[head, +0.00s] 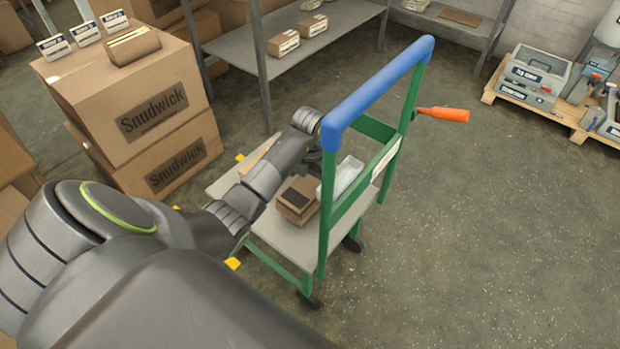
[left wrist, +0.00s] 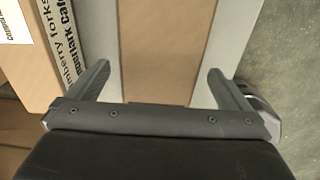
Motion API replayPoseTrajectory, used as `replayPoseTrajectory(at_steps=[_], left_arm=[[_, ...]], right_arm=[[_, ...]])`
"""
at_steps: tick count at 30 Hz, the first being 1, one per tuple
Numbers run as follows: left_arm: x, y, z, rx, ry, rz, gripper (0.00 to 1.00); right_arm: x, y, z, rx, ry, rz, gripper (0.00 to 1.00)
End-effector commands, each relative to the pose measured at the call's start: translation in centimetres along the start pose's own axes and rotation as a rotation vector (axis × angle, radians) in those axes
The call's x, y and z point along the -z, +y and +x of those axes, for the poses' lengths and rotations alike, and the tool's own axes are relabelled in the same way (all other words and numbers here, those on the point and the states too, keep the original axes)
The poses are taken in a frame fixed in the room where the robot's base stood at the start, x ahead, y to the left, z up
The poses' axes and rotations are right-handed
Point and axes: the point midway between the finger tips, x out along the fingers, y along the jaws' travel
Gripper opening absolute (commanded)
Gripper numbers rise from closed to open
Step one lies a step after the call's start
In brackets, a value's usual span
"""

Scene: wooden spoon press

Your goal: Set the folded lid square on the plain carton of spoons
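A small brown carton (head: 297,212) with a dark patch on top sits on the grey deck of a green trolley; I cannot tell whether this is the plain carton of spoons. A flat tan cardboard piece (head: 256,156), perhaps the folded lid, lies on the deck beyond my left arm, partly hidden. In the left wrist view my left gripper (left wrist: 158,70) is open. A plain brown cardboard strip (left wrist: 165,45) lies between its fingers, with grey gaps on both sides. In the head view the fingers are hidden behind the wrist and the trolley's post. My right gripper is not in view.
A printed carton (left wrist: 45,50) is left of the fingers. The trolley's blue handle (head: 378,90) and green posts stand beside my wrist. A clear-white package (head: 343,178) lies near the brown carton. Large stacked boxes (head: 150,110) stand left.

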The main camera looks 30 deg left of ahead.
Motion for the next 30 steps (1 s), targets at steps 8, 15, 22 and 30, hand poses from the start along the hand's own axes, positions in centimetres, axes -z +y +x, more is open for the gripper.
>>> replayPoseTrajectory(at_steps=[8, 15, 22, 30], left_arm=[[0.0, 0.0, -0.6, 0.000, -0.001, 0.000, 1.00], [-0.2, 0.1, -4.9, -0.003, -0.006, 0.001, 1.00], [-0.1, 0.0, -10.3, -0.001, -0.002, 0.000, 1.00], [0.0, 0.0, -12.5, 0.000, 0.000, -0.001, 1.00]], right_arm=[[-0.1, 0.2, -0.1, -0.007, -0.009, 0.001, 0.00], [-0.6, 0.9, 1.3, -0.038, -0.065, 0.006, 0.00], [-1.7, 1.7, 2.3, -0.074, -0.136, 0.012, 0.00], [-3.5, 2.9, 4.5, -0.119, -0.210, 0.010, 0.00]])
